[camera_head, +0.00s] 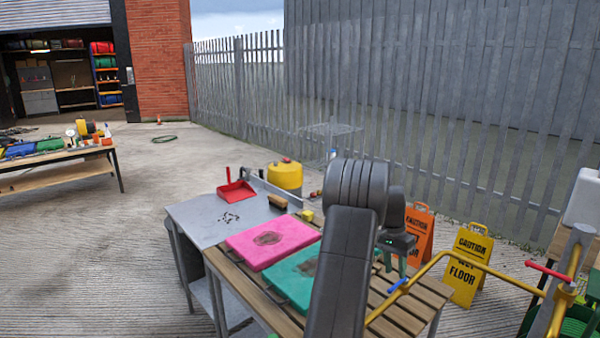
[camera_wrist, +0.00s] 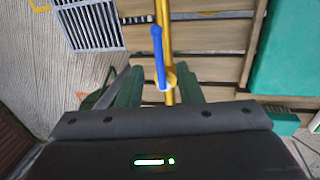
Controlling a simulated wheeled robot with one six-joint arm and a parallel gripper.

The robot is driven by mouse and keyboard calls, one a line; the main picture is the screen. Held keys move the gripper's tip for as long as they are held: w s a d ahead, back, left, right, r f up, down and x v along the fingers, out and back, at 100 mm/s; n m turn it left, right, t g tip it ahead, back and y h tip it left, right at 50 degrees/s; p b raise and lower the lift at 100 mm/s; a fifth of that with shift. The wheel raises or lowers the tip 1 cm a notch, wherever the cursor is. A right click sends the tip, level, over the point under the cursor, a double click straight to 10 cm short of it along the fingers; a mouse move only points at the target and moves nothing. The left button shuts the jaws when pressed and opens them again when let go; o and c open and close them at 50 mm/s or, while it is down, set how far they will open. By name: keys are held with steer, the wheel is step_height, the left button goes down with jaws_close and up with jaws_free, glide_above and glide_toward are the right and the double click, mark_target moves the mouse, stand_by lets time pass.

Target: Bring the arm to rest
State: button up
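My arm rises in front of the wooden slatted table (camera_head: 425,291) in the head view, bent over at the top. My gripper (camera_head: 396,270) hangs from it, pointing down, right of the green pad (camera_head: 292,280). In the wrist view my gripper (camera_wrist: 158,78) shows two dark green fingers set apart. A blue lever (camera_wrist: 158,57) on a yellow pipe (camera_wrist: 167,12) shows between and beyond them; I cannot tell if they touch it. The blue lever also shows just below the gripper in the head view (camera_head: 397,285). I see nothing held.
A pink pad (camera_head: 272,241) lies left of the green one. A grey table (camera_head: 190,222) holds a red dustpan (camera_head: 236,190) and a brush (camera_head: 278,202). Caution signs (camera_head: 467,263) stand behind the yellow pipe. A red lever (camera_head: 548,270) is at right. Open concrete lies at left.

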mark_target(397, 286)
steer(key=f, duration=0.3)
steer(key=shift+s+d+f, duration=0.25)
steer(key=shift+s+f, duration=0.05)
steer(key=shift+f, duration=0.05)
steer(key=shift+r, duration=0.1)
step_height(397, 286, up, 14)
steer(key=w+a, duration=0.2)
steer(key=f, duration=0.4)
steer(key=s+d+f, duration=0.1)
steer(key=f, duration=0.4)
steer(key=s+d+f, duration=0.1)
steer(key=f, duration=0.4)
steer(key=shift+s+d+n, duration=0.2)
steer(key=shift+s+n, duration=0.05)
steer(key=shift+n, duration=0.35)
steer(key=shift+s+d+n, duration=0.15)
steer(key=shift+s+n, duration=0.05)
steer(key=shift+n, duration=0.4)
steer(key=shift+r, duration=0.1)
